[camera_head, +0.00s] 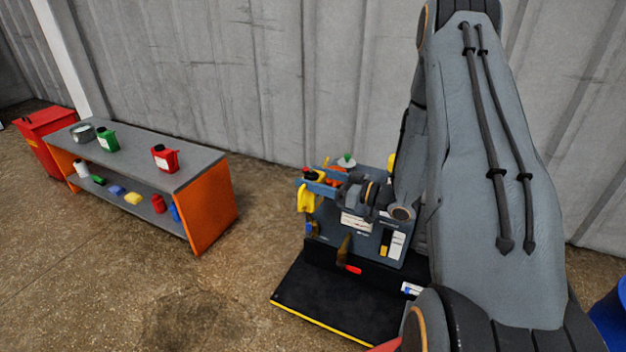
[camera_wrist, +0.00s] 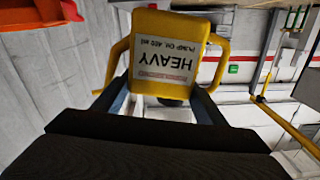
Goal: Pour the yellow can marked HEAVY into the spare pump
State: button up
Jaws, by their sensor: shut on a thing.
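The yellow can (camera_wrist: 165,28) fills the upper middle of the wrist view, with a white label reading HEAVY upside down in that picture and yellow handles at both sides. My gripper (camera_wrist: 163,98) is shut on it, one finger on each side. In the head view the yellow can (camera_head: 305,198) hangs at the left end of my gripper (camera_head: 318,183), beside a grey-blue unit (camera_head: 362,238). I cannot tell whether this unit is the spare pump, and no filling opening shows clearly. The can's spout is not clear, nor is any liquid.
A grey bench (camera_head: 190,172) with orange ends stands at left, carrying a green can (camera_head: 106,140), a red can (camera_head: 165,158) and several small items on its lower shelf. A red bin (camera_head: 45,135) is beyond it. A black platform (camera_head: 335,305) with a yellow edge lies below the unit.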

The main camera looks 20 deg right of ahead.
aim_at(319, 171)
jog(key=shift+w+d+f+m+b, duration=0.15)
jog(key=shift+w+d+f+b, duration=0.15)
jog(key=shift+w+d+b, duration=0.35)
jog(key=shift+w+d+f+m+b, duration=0.15)
jog(key=shift+w+d+f+b, duration=0.15)
jog(key=shift+w+d+b, duration=0.3)
dwell(0.6)
jog(key=shift+r+m, duration=0.35)
jog(key=shift+m, duration=0.05)
jog(key=shift+w+d+r+m+p, duration=0.1)
jog(key=shift+r+m+p, duration=0.4)
jog(key=shift+r+m, duration=0.35)
jog(key=shift+w+d+r+m+p, duration=0.15)
jog(key=shift+r+m, duration=0.3)
jog(key=shift+m, duration=0.15)
jog(key=shift+w+d+r+m+p, duration=0.1)
jog(key=shift+r+m+p, duration=0.05)
jog(key=shift+r+m, duration=0.4)
jog(key=shift+w+d+r+m+p, duration=0.15)
jog(key=shift+r+m, duration=0.25)
jog(key=shift+m, duration=0.2)
jog(key=shift+w+d+r+m+p, duration=0.3)
jog(key=shift+r+m+p, duration=0.25)
jog(key=shift+m+p, duration=0.35)
jog(key=shift+w+d+r+m+p, duration=0.3)
jog(key=shift+r+m+p, duration=0.3)
jog(key=shift+p, duration=0.45)
